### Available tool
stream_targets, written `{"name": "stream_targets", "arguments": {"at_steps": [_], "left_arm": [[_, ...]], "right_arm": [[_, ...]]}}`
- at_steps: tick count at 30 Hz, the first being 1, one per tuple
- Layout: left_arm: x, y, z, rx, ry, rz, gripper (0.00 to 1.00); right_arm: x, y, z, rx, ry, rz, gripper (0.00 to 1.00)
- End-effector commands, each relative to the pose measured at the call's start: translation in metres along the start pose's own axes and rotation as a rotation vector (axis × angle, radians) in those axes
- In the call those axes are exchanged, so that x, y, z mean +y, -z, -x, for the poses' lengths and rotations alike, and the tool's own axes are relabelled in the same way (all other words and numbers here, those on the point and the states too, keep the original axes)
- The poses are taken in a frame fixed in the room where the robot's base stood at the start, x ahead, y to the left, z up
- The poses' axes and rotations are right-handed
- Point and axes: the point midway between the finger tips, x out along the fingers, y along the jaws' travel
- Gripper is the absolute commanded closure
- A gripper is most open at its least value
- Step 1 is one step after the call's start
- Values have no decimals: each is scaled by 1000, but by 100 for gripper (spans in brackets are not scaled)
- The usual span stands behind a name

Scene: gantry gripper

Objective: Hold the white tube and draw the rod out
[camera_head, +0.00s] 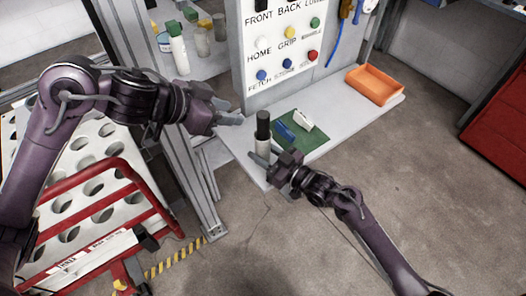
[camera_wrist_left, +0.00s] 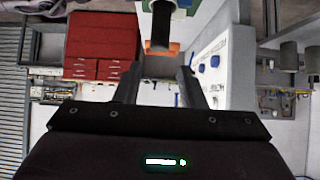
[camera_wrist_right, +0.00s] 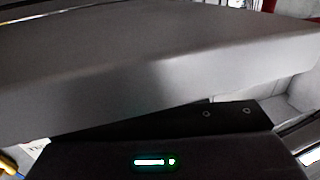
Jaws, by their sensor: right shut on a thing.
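The white tube (camera_head: 263,146) stands upright at the near left edge of the grey shelf, with the black rod (camera_head: 263,122) sticking out of its top. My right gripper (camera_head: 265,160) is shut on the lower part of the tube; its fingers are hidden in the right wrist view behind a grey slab. My left gripper (camera_head: 230,112) is open and empty, to the left of the black rod and apart from it. In the left wrist view, the black rod (camera_wrist_left: 161,28) shows ahead, beyond the gap between the open fingers.
A green mat (camera_head: 301,138) with a blue and a white block lies beside the tube. An orange tray (camera_head: 374,85) is at the shelf's far right. A panel (camera_head: 285,45) with coloured buttons rises behind. A red-railed rack (camera_head: 95,190) stands at left.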

Motion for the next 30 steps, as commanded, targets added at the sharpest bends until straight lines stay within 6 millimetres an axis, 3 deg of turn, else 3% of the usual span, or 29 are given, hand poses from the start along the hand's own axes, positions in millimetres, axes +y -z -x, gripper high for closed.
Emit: {"name": "stream_targets", "arguments": {"at_steps": [2,5,8,11,15,22,26,30], "left_arm": [[0,0,0,0,0,0,61],[2,2,-2,0,-12,-9,48],[13,10,-11,-2,-61,-52,46],[35,24,-26,-10,-153,-139,46],[78,42,-52,-40,-326,-327,46],[132,49,-83,-144,-565,-655,46],[142,44,-95,-231,-656,-825,46],[133,37,-101,-346,-718,-985,46]], "right_arm": [[0,0,0,0,0,0,85],[0,0,0,0,0,0,85],[0,0,0,0,0,0,85],[0,0,0,0,0,0,85],[0,0,0,0,0,0,85],[0,0,0,0,-1,0,85],[0,0,0,0,-1,0,85],[0,0,0,0,0,0,85]]}}
